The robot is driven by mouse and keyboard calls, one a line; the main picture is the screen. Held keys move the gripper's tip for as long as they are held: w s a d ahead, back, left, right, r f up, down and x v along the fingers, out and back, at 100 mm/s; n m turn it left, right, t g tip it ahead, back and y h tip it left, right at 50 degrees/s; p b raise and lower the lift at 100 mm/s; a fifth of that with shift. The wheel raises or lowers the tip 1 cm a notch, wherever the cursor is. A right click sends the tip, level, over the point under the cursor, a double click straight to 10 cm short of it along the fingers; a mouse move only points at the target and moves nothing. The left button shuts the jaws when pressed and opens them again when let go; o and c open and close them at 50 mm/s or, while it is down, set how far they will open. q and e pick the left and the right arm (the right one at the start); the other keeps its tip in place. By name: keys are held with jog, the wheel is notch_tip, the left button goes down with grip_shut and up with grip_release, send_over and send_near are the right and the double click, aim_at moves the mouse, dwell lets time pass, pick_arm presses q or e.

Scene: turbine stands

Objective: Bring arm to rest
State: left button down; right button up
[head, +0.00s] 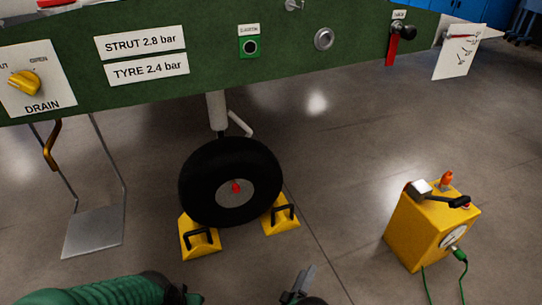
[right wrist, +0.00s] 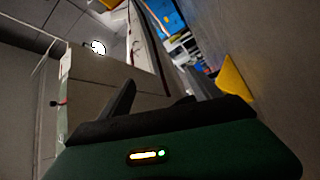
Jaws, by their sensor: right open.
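My right gripper (head: 298,286) shows at the bottom middle of the head view, open and empty, with its dark fingers pointing up. In the right wrist view its dark fingers (right wrist: 155,88) stand apart over the green wrist housing, with nothing between them. My green left arm (head: 95,290) lies along the bottom left of the head view. Dark parts show at its right end, but its jaws cannot be made out.
A green panel (head: 285,62) with labels, knob and switches spans the top. Below it, a black wheel (head: 208,172) stands between yellow chocks (head: 200,238). A yellow box (head: 425,236) with a green cable stands at right. Grey floor between wheel and box is clear.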

jog(key=w+a+r+m+g+y+p, duration=0.1)
jog(key=w+a+r+g+y+p, duration=0.1)
jog(key=w+r+y+p, duration=0.35)
jog(key=w+a+r+m+g+y+p, duration=0.1)
jog(key=w+a+r+y+p, duration=0.15)
jog(key=w+r, duration=0.6)
jog(key=s+d+r+g+y+p, duration=0.1)
jog(key=s+r+g+y+p, duration=0.3)
jog(key=r, duration=0.9)
jog(key=s+d+r+m+g+h+p, duration=0.1)
jog(key=s+d+r+m+g+p, duration=0.25)
jog(key=s, duration=0.65)
jog(key=s+d+r+m+g+h+p, duration=0.15)
jog(key=s+d+r, duration=0.35)
jog(key=s, duration=0.5)
jog(key=s+d+r+m+g+p, duration=0.1)
jog(key=s+d+r+g+p, duration=0.15)
jog(key=s+r, duration=0.55)
jog(key=w+r+p+v, duration=0.1)
jog(key=w+p+v, duration=0.2)
jog(key=p+v, duration=1.4)
jog(key=w+p+v, duration=0.3)
jog(key=p+v, duration=1.4)
jog(key=p, duration=0.3)
jog(key=shift+w+r, duration=0.25)
jog(key=shift+r, duration=0.4)
